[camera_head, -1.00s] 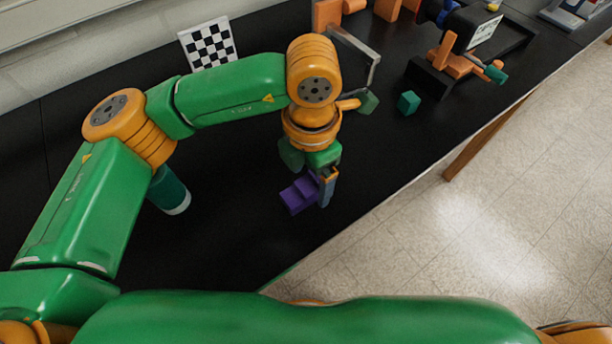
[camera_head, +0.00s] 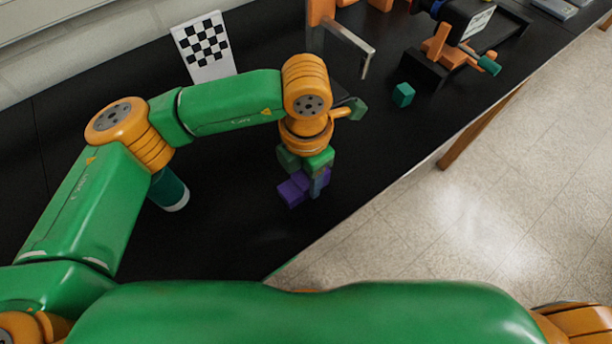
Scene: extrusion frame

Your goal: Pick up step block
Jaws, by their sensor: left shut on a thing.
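The purple step block (camera_head: 291,193) is on or just above the black table, in the middle of the head view. My left gripper (camera_head: 318,184) points down at the block's right part and is shut on it. The gripper and wrist hide part of the block. I cannot tell whether the block touches the table. My right gripper is not in view.
A small teal cube (camera_head: 403,95) lies on the black table (camera_head: 225,235) to the right. A checkerboard panel (camera_head: 205,46) stands at the back. A metal bracket (camera_head: 352,42) and an orange-and-black fixture (camera_head: 445,52) stand at the back right. The table's front edge runs diagonally.

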